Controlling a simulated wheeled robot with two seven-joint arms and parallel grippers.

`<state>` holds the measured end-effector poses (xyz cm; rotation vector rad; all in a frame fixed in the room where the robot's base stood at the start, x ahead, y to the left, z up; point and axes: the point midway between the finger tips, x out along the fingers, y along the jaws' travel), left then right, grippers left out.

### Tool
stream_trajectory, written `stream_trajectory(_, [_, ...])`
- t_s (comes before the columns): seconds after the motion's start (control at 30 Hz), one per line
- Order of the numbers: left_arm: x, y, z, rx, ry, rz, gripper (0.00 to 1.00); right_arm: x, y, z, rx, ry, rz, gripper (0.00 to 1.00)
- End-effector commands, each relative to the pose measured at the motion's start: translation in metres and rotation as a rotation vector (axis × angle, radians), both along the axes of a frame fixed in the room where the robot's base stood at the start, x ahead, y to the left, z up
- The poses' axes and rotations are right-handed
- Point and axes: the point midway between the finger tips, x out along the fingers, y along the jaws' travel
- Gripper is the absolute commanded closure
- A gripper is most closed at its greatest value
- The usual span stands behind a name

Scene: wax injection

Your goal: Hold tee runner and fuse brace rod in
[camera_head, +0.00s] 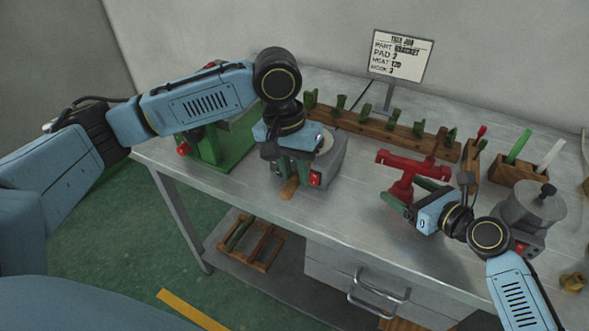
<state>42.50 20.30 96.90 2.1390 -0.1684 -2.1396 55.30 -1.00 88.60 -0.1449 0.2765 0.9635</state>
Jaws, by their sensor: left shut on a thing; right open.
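The red tee runner (402,167) stands at the right of the bench, its crossbar on top and its stem below. My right gripper (412,194) is open, its green fingers reaching toward the stem at two sides; I cannot tell whether they touch it. My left gripper (289,172) points down beside a grey box with a red switch (330,160). It is shut on a wooden-handled thing (289,188), mostly hidden by the gripper. A thin red rod (482,131) stands in a small wooden block; I cannot tell whether it is the brace rod.
A wooden rack (375,126) with several green clips runs along the back. A green press (225,145) stands at the left. A wooden holder (520,172) with green and white sticks and a grey pot (532,207) stand at the right. The bench's front middle is clear.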

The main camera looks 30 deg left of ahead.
Motion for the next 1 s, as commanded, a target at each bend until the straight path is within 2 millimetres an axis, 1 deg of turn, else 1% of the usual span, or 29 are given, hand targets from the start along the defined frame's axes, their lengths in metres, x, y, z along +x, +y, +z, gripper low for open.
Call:
stream_trajectory(0.3, [0.000, 0.000, 0.000, 0.000, 0.000, 0.000, 1.00, 0.001, 0.001, -0.001, -0.001, -0.001, -0.001, 0.20])
stream_trajectory(0.37, [0.000, 0.000, 0.000, 0.000, 0.000, 0.000, 1.00, 0.001, 0.001, -0.001, -0.001, -0.001, 0.000, 0.26])
stream_trajectory(0.67, [0.000, 0.000, 0.000, 0.000, 0.000, 0.000, 1.00, 0.001, 0.001, -0.001, -0.001, -0.001, 0.000, 0.66])
stream_trajectory(0.77, [0.000, 0.000, 0.000, 0.000, 0.000, 0.000, 1.00, 0.001, 0.001, -0.001, -0.001, -0.001, 0.000, 0.67])
stream_trajectory(0.87, [0.000, -0.007, 0.002, -0.002, 0.002, -0.002, 1.00, 0.001, 0.001, -0.001, -0.001, -0.001, 0.000, 0.67])
stream_trajectory(0.97, [0.000, -0.029, 0.010, -0.002, 0.011, -0.008, 1.00, 0.001, 0.001, -0.001, -0.001, -0.001, 0.000, 0.67])
stream_trajectory(1.0, [0.000, -0.042, 0.015, -0.002, 0.017, -0.011, 1.00, 0.001, 0.001, -0.001, -0.001, -0.001, 0.000, 0.67])
